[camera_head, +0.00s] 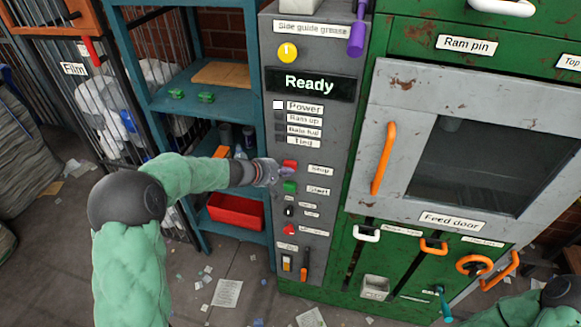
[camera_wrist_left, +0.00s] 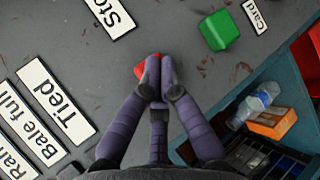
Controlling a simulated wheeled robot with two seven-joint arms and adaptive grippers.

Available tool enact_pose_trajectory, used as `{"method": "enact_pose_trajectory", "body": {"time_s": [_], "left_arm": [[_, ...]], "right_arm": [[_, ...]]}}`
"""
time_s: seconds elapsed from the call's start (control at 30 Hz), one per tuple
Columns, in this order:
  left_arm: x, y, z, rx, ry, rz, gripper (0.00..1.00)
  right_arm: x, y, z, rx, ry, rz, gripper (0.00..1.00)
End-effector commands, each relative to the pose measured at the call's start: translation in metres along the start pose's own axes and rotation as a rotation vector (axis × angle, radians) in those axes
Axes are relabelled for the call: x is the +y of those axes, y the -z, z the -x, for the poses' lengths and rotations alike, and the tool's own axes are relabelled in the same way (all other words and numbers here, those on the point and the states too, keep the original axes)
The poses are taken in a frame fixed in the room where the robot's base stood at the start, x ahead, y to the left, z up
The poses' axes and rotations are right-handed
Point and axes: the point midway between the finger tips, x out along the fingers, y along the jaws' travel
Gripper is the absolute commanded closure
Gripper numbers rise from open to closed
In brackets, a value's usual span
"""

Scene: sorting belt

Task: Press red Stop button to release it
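The red Stop button (camera_head: 290,164) is on the grey control panel, beside its white label (camera_head: 320,170). My left gripper (camera_head: 284,173) is at the panel, right by the button. In the left wrist view the two fingertips (camera_wrist_left: 160,78) are together with nothing between them. The red button (camera_wrist_left: 140,68) shows just past them, partly hidden by the fingers. I cannot tell whether the fingertips touch it. My right gripper is not in view; only part of my right arm shows at the bottom right.
The green Start button (camera_head: 290,187) sits just below Stop. A display (camera_head: 309,84) reads "Ready", with an indicator column below it. Left of the panel stands a blue shelf (camera_head: 205,105) with a red bin (camera_head: 235,212). The feed door handle (camera_head: 383,158) is to the right.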

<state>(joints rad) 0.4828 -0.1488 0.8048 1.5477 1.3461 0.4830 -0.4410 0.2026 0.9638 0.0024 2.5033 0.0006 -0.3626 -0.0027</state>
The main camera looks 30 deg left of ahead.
Motion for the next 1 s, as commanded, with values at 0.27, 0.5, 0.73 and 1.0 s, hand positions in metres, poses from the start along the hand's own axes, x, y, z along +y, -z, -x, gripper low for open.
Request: {"method": "enact_pose_trajectory", "body": {"time_s": [0.27,0.5,0.73,1.0], "left_arm": [[-0.002,-0.002,0.004,0.001,-0.002,0.000,1.00],[-0.009,-0.008,0.012,0.001,-0.001,0.000,1.00],[-0.011,-0.011,0.015,0.000,0.000,-0.001,1.00],[-0.013,-0.013,0.018,0.001,-0.001,-0.001,1.00]], "right_arm": [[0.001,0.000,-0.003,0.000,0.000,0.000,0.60],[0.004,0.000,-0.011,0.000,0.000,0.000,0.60],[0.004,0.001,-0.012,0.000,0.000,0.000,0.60],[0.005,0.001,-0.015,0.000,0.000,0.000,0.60]]}}
